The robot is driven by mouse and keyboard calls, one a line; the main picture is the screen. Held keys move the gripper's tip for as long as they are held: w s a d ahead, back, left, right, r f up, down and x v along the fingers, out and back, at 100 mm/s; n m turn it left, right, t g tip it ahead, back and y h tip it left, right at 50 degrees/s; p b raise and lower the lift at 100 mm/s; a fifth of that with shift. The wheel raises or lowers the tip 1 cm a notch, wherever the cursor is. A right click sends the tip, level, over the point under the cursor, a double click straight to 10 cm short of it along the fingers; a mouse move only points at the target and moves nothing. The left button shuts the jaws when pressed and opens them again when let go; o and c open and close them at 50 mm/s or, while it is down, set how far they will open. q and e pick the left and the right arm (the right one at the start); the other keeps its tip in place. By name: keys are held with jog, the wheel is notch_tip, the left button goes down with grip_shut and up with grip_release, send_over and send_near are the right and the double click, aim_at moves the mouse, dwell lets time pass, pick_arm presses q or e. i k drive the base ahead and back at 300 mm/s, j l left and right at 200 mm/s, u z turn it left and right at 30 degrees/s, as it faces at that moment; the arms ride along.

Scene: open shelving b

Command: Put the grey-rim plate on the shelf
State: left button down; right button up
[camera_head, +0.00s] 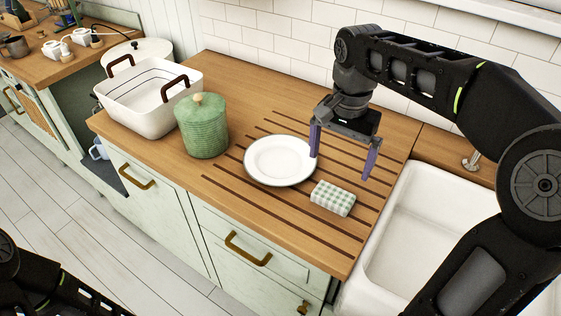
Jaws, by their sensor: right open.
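A white plate with a thin grey rim (277,162) lies flat on the grooved part of the wooden counter. My right gripper (343,165) is open above the counter, at the plate's right edge. Its left finger overlaps the plate's right rim in the picture; I cannot tell whether it touches. Nothing is between the fingers. My left arm shows only as dark links in the bottom left corner, and its gripper is out of the picture. I cannot make out a clear target shelf.
A white sink (425,225) is at right. The tiled wall (262,36) bounds the back.

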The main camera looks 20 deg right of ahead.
aim_at(279, 160)
jog(key=k, duration=0.95)
